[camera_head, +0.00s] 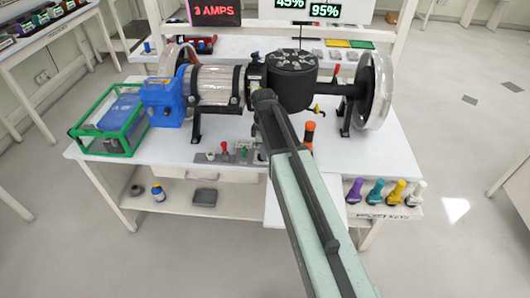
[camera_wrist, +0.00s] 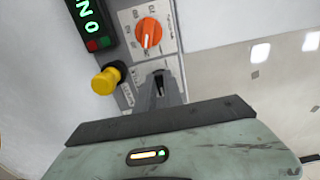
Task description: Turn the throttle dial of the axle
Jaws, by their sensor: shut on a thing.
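The axle (camera_head: 217,84) lies across the workbench, with a blue block at its left, a black round housing and wheels at both ends. In the wrist view a narrow grey control panel (camera_wrist: 174,52) carries an orange dial (camera_wrist: 148,32) on a white numbered scale. My gripper (camera_wrist: 159,84) is below the orange dial, apart from it, over a second numbered scale. Its dark fingers are shut on a small knob there, mostly hidden between them. Which dial is the throttle dial, I cannot tell.
A yellow push knob (camera_wrist: 105,80) sits left of my fingers, and a green-lit display (camera_wrist: 91,22) is at upper left. On the bench are a green-framed crate (camera_head: 108,148) and a small switch board (camera_head: 222,155). Coloured handles (camera_head: 377,192) stand at front right.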

